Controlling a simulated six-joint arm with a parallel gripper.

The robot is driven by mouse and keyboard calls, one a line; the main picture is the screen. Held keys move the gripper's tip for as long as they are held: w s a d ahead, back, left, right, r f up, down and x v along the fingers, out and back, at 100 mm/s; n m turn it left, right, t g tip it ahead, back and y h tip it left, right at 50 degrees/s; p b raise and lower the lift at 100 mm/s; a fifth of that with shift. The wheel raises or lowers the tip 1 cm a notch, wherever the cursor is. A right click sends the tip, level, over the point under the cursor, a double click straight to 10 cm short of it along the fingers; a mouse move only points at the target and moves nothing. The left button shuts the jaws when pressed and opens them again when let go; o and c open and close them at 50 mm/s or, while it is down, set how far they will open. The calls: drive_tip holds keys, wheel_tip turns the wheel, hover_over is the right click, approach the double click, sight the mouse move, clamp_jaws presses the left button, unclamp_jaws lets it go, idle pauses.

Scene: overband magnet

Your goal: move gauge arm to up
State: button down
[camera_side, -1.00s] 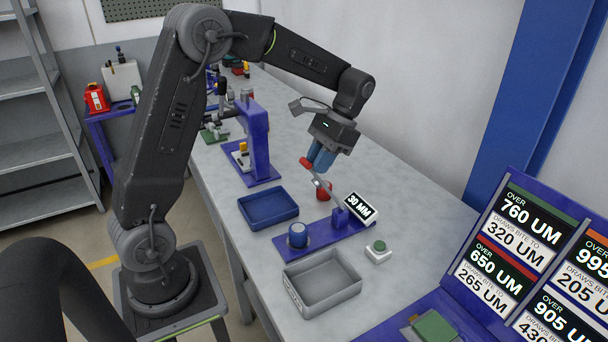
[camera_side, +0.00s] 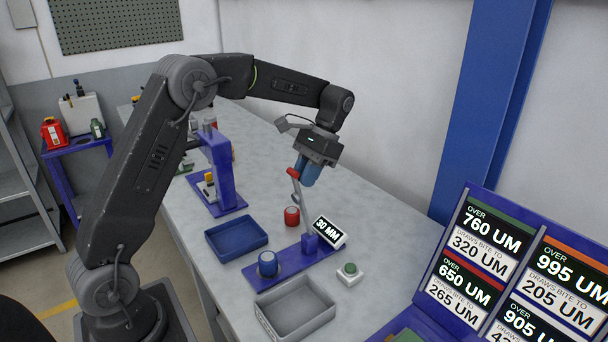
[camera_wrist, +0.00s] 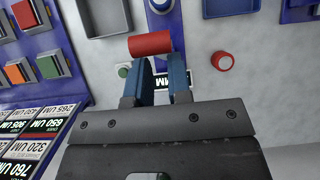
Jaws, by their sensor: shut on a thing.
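The gauge arm (camera_side: 302,205) is a thin grey lever with a red cylindrical handle (camera_side: 292,173) on its upper end. It rises, leaning slightly left in the side view, from a blue post (camera_side: 310,243) beside the "30 MM" sign (camera_side: 329,232). My gripper (camera_side: 303,179), with blue fingers, is shut on the gauge arm near the handle. In the wrist view, the red handle (camera_wrist: 150,43) lies across just beyond my fingertips (camera_wrist: 161,64). The fingers partly hide the lever and the sign there.
The blue baseplate (camera_side: 290,262) carries a round blue part (camera_side: 268,264). Nearby are a red-topped can (camera_side: 291,216), a blue tray (camera_side: 236,239), a grey tray (camera_side: 295,309) and a green button (camera_side: 349,270). A blue press stand (camera_side: 222,170) is farther back. A sign board (camera_side: 500,260) stands at right.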

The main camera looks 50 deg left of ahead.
drive_tip(key=shift+w+f, duration=0.1)
drive_tip(key=shift+f, duration=0.15)
drive_tip(key=c, duration=0.6)
unclamp_jaws()
drive_tip(key=shift+r, duration=0.15)
drive_tip(key=v, duration=0.7)
drive_tip(key=shift+w+r, duration=0.1)
drive_tip(key=shift+r, duration=0.15)
